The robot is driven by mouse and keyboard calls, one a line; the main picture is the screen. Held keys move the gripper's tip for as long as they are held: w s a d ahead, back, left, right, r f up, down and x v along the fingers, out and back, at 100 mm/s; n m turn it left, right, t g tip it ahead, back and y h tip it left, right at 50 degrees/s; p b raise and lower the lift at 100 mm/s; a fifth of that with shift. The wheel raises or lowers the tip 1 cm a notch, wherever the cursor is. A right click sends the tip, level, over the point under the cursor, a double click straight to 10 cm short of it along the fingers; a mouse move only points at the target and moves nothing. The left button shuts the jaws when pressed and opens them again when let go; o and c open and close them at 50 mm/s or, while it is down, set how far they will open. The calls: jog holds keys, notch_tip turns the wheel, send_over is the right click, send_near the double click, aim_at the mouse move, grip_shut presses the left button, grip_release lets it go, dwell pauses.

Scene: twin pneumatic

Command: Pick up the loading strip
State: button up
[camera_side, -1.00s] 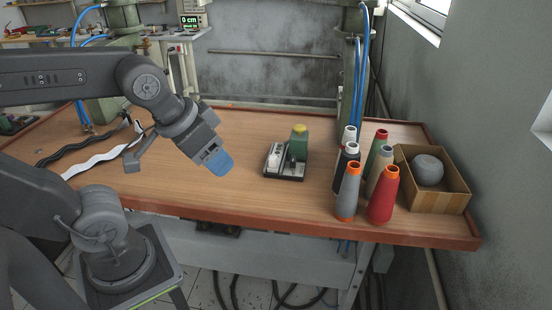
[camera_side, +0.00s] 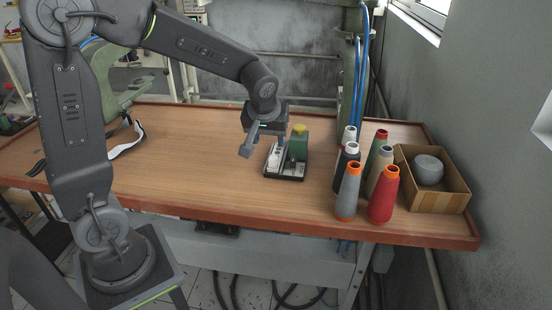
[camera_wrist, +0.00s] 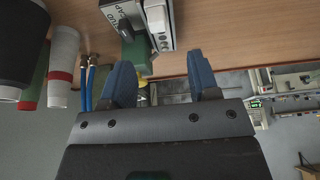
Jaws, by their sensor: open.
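A small dark unit (camera_side: 288,177) sits on the table, with white pieces (camera_side: 273,158) on its left and a green block (camera_side: 298,147) with a yellow top on its right. I cannot tell for sure which part is the loading strip. In the wrist view, a labelled panel (camera_wrist: 120,16), a black piece (camera_wrist: 127,30), white pieces (camera_wrist: 157,20) and the green block (camera_wrist: 135,55) show beyond my fingers. My gripper (camera_wrist: 163,76) is open and empty, its two blue fingers apart.
Several thread cones (camera_side: 348,192) stand just right of the unit. A cardboard box (camera_side: 450,198) with a grey ball is beyond them. Blue hoses (camera_side: 357,85) run down a green column behind. A black-and-white strap (camera_side: 128,143) lies at the left. The table's front middle is clear.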

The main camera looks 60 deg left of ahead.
aim_at(273, 156)
jog(key=x, duration=1)
jog(key=shift+w+r, duration=0.1)
jog(key=shift+w, duration=0.15)
jog(key=shift+c, duration=0.3)
jog(key=c, duration=0.9)
jog(key=shift+r, duration=0.15)
